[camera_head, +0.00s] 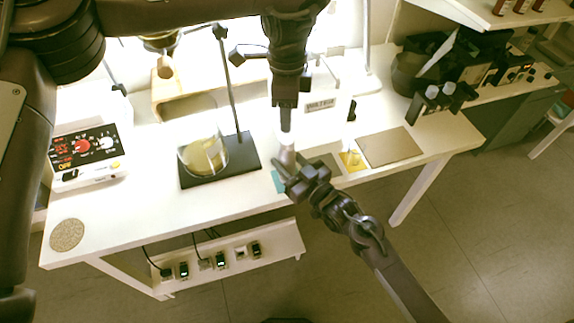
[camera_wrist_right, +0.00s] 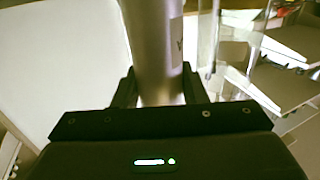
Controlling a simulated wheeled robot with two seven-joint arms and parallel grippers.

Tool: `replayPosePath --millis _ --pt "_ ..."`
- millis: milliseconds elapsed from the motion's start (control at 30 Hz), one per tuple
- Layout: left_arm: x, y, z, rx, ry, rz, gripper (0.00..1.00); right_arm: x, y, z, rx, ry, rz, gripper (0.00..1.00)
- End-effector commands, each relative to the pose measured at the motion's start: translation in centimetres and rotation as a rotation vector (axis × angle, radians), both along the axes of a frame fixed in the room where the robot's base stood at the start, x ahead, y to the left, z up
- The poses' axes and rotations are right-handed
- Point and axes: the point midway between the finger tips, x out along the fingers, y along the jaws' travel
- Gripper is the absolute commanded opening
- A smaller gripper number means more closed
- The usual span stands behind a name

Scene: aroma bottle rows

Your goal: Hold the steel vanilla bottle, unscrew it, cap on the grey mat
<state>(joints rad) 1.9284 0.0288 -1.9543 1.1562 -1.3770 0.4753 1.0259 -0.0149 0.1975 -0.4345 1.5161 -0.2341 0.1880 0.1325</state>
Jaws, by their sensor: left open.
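The steel bottle (camera_head: 287,158) stands upright near the table's front edge. It also shows large and silver in the right wrist view (camera_wrist_right: 155,45), with part of a label at its right side. My right gripper (camera_head: 292,178) has its fingers on both sides of the bottle's lower body and is shut on it. My left gripper (camera_head: 285,126) points down directly above the bottle and is open. The bottle's top is washed out by glare, so I cannot make out the cap or whether the left fingers touch it. A greyish mat (camera_head: 326,163) lies just right of the bottle.
A teal mat (camera_head: 278,181) is partly hidden by my right gripper. A yellow mat (camera_head: 352,160) and a tan board (camera_head: 390,147) lie to the right. A flask (camera_head: 204,155) on a dark stand base (camera_head: 238,168) is at the left. A control box (camera_head: 88,155) stands farther left.

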Motion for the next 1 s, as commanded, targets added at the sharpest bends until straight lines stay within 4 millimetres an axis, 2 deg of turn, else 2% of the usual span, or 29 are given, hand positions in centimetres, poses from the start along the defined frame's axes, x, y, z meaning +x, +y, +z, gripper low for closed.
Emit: replayPosePath --millis 33,267,433,533,667,1000 --pt "0.00 0.00 0.00 0.000 0.000 0.000 0.47 -0.01 -0.02 -0.01 0.000 0.000 0.000 0.31" --pt "0.00 0.00 0.00 0.000 0.000 0.000 0.47 0.00 -0.03 0.01 0.000 0.000 0.000 0.01" --pt "0.00 0.00 0.00 0.000 0.000 -0.025 0.47 0.00 -0.03 0.02 0.000 0.000 0.000 0.00" --pt "0.00 -0.01 0.00 0.000 0.000 -0.113 0.47 0.00 -0.03 0.02 0.001 -0.001 0.000 0.00" --pt "0.00 -0.05 -0.01 0.000 -0.001 -0.334 0.47 0.00 -0.03 0.03 0.001 -0.001 0.000 0.00" --pt "0.00 -0.10 0.03 0.000 -0.002 -1.100 0.47 0.01 -0.03 0.04 0.000 -0.001 0.000 0.00"
